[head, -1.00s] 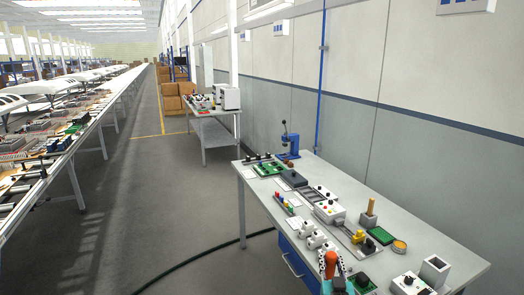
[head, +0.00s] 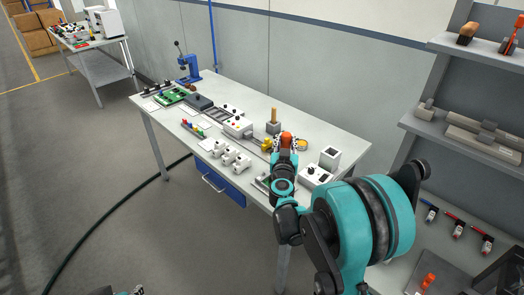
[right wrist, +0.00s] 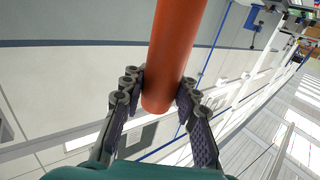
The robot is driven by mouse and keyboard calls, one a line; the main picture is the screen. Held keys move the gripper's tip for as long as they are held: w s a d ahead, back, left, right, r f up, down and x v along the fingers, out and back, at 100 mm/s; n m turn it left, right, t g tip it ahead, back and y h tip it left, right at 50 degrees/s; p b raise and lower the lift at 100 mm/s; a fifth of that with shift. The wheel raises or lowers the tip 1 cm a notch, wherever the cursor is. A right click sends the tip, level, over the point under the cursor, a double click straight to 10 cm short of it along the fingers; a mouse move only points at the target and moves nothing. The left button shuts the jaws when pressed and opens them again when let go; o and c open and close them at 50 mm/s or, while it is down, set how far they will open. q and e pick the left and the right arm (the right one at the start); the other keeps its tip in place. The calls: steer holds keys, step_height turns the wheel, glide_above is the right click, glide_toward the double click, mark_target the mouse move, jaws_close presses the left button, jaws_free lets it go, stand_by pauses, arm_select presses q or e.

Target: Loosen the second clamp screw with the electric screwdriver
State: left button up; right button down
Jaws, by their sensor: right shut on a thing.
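My right gripper (head: 287,145) is shut on an orange cylindrical handle (head: 287,136), in front of the near part of the workbench. The right wrist view shows the two fingers (right wrist: 160,92) on either side of the smooth orange handle (right wrist: 176,50), with its rounded end between them. I take this to be the electric screwdriver; its tip is not visible. I cannot make out the clamp screws in either view.
A grey shelf unit (head: 470,135) stands at right. Open floor lies left, with a dark hose on it.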

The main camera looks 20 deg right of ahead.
steer(key=shift+s+d+r+m+g+h, duration=0.15)
steer(key=shift+d+r+m+g+h, duration=0.2)
steer(key=shift+d, duration=0.45)
steer(key=shift+f+b, duration=2.4)
steer(key=shift+f, duration=0.2)
steer(key=shift+f+b, duration=0.6)
steer(key=shift+b, duration=0.15)
steer(key=shift+r, duration=0.15)
steer(key=shift+r+p, duration=2.3)
steer(key=shift+r, duration=0.65)
steer(key=shift+f, duration=0.1)
